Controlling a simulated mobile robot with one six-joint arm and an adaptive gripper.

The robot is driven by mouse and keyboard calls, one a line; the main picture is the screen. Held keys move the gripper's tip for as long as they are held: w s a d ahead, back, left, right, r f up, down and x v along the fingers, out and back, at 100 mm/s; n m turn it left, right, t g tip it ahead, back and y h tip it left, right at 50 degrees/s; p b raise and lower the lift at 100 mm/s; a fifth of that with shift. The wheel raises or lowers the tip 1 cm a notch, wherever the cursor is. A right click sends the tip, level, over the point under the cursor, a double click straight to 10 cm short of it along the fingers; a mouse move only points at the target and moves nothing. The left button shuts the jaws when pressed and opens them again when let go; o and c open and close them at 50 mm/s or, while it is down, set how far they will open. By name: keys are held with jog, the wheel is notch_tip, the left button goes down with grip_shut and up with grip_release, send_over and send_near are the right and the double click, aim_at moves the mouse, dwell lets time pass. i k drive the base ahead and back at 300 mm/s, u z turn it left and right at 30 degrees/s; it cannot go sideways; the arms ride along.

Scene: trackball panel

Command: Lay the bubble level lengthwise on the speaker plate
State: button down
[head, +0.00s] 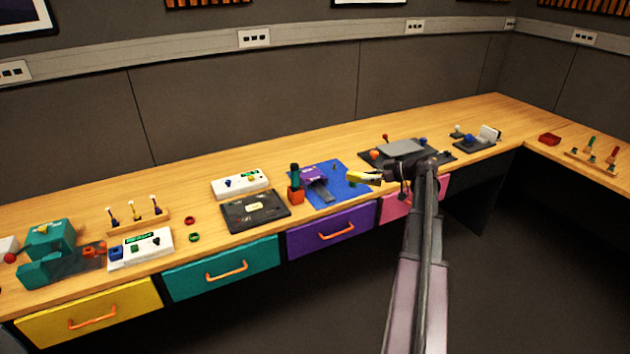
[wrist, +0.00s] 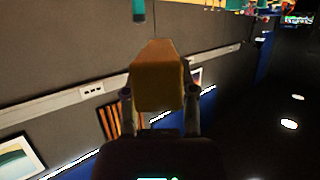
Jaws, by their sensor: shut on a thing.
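The yellow bubble level (head: 362,178) is in my gripper (head: 384,178) in the head view, held raised and pointing left from the jaws. In the wrist view it shows as an ochre block (wrist: 158,80) between the two fingers (wrist: 160,110). My gripper is shut on it. A flat grey plate (head: 401,147), which looks like the speaker plate, lies on a dark panel behind my gripper, up in the picture. The level is apart from it. My arm and gripper hide part of the dark panel's front.
The dark panel also carries an orange ball (head: 374,155) and a blue knob (head: 423,141). A blue mat (head: 354,189) with a purple device (head: 312,174) is to the left. A red-and-green joystick (head: 296,190) stands upright nearby.

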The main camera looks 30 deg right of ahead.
aim_at(400, 147)
jog(key=u, duration=0.1)
jog(key=i, duration=0.85)
jog(key=z, duration=0.3)
